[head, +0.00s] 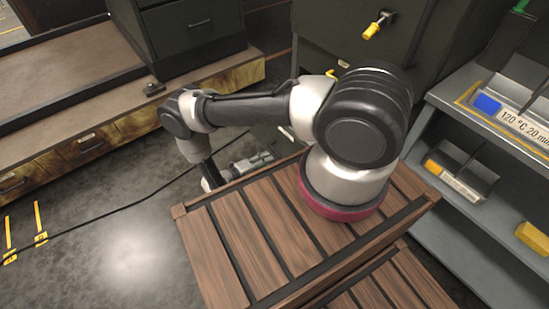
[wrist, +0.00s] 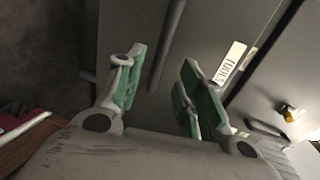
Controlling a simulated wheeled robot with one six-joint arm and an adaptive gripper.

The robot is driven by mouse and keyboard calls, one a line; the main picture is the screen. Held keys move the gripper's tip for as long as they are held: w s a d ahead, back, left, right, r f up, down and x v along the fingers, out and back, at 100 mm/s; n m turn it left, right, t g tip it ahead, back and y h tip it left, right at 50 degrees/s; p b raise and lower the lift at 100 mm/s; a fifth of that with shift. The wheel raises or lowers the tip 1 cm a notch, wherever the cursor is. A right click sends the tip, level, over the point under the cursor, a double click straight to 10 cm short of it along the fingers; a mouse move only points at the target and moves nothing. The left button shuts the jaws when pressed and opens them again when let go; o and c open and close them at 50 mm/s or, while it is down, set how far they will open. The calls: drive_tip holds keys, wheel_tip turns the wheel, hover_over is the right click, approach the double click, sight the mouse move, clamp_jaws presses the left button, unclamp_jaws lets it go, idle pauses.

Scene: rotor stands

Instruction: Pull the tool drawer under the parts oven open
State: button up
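The parts oven (head: 330,30) is a dark green cabinet at the top of the head view, with a yellow handle (head: 376,25) on its front. The tool drawer (wrist: 208,35) fills much of the wrist view as a grey-green front with a white "TOOLS" label (wrist: 229,64). Its dark bar handle (wrist: 168,40) runs up from between my fingers in the picture. My gripper (wrist: 160,78) is open, its green-padded fingers on either side of the bar's lower end. I cannot tell whether the bar is within finger depth. In the head view my arm partly hides the drawer.
A slatted wooden top (head: 260,230) lies under my arm's base. A grey shelf unit (head: 470,215) with labelled bins stands at right. A wooden bench with drawers (head: 85,145) is at left. A black cable (head: 130,205) crosses the floor; open floor (head: 120,250) lies at lower left.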

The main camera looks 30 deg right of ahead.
drive_tip(key=v, duration=0.4)
drive_tip(key=shift+a, duration=0.1)
idle(0.4)
